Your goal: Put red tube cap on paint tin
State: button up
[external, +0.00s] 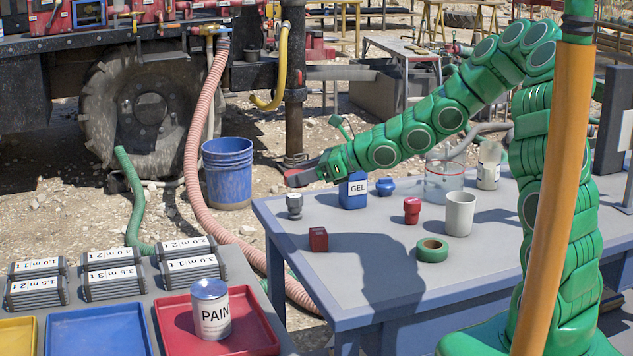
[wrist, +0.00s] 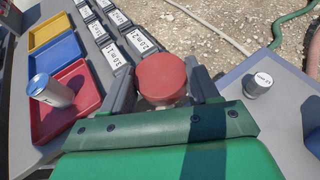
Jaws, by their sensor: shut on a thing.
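My gripper (wrist: 163,90) is shut on the red tube cap (wrist: 162,75), whose round red top faces the wrist camera between the two dark fingers. In the external view my gripper (external: 299,172) is above the far left corner of the grey-blue table, and the cap is hard to make out there. The paint tin (external: 210,310) is a silver can with a white label, standing upright in the red tray (external: 262,338) at the lower left. The tin also shows in the wrist view (wrist: 52,91), left of my gripper and apart from it.
Blue (external: 98,330) and yellow trays sit beside the red one, with labelled dark blocks (external: 110,275) behind. The table holds a grey knob-like item (external: 294,206), a blue GEL box (external: 353,192), a red cube (external: 318,239), a red item (external: 412,210), a white cup and green tape.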

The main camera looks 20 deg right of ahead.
jog(key=s+a+r+n+g+y, duration=0.1)
jog(key=s+a+r+n+g, duration=0.1)
jog(key=s+a, duration=0.4)
jog(key=s+a+r+n+g, duration=0.25)
jog(key=s+a, duration=0.25)
jog(key=s, duration=0.3)
jog(key=s+a+n+g, duration=0.2)
jog(key=s+g, duration=0.1)
jog(key=s, duration=0.6)
jog(key=s+a+n+g, duration=0.2)
jog(key=s+n+g, duration=0.1)
jog(key=s, duration=0.6)
send_over(215, 286)
jog(key=shift+m, duration=0.25)
jog(key=shift+s+d+f, duration=0.1)
jog(key=shift+f, duration=2.1)
jog(key=shift+d+f, duration=0.1)
jog(key=shift+f, duration=2.05)
jog(key=shift+a+f, duration=0.25)
jog(key=shift+f, duration=1.55)
jog(key=shift+f, duration=0.1)
jog(key=o, duration=1)
